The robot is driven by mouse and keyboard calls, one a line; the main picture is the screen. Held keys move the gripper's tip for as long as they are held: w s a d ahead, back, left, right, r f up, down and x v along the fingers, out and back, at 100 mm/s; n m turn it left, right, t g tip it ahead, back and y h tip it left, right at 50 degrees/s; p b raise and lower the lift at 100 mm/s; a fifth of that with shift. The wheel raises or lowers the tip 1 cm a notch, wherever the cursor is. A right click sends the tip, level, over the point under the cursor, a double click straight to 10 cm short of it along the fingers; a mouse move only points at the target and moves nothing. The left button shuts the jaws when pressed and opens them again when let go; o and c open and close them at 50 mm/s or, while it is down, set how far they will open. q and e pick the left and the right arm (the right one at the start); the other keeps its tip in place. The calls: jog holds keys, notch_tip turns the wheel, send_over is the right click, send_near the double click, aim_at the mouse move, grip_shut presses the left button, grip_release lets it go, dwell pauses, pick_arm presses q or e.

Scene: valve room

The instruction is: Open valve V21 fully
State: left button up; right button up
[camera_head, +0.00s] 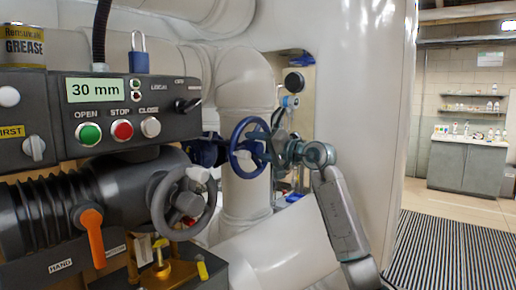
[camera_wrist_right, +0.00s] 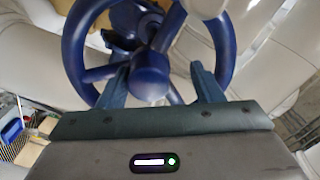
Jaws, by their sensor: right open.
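A blue handwheel (camera_head: 234,162) stands beside a white vertical pipe in the head view. It fills the top of the right wrist view, with its round blue hub (camera_wrist_right: 152,77) in the middle. My right gripper (camera_head: 266,147) is at the wheel's right side, in front of the hub. Its two fingers are apart, one on each side of the hub in the wrist view. I cannot tell whether they touch the wheel. No V21 label is readable on any valve. My left gripper is out of view.
A valve actuator at the left has a control panel (camera_head: 108,88) reading 30 mm, a grey handwheel (camera_head: 160,203) and an orange lever (camera_head: 94,238). A blue padlock (camera_head: 139,62) sits on top. A large white tank is behind my right arm. Open floor (camera_head: 455,250) lies right.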

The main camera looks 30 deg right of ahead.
jog(key=shift+d+f, duration=0.2)
jog(key=shift+d, duration=0.05)
jog(key=shift+s+d+f+b, duration=0.4)
jog(key=shift+d+f+b, duration=0.15)
jog(key=shift+b, duration=0.2)
jog(key=v, duration=0.1)
jog(key=b+v, duration=0.1)
jog(key=v, duration=0.1)
jog(key=shift+s+r, duration=0.25)
jog(key=shift+s, duration=0.1)
jog(key=shift+s+r+b, duration=0.1)
jog(key=shift+s+b, duration=0.25)
jog(key=shift+s, duration=0.05)
jog(key=shift+d, duration=0.1)
jog(key=shift+w, duration=0.15)
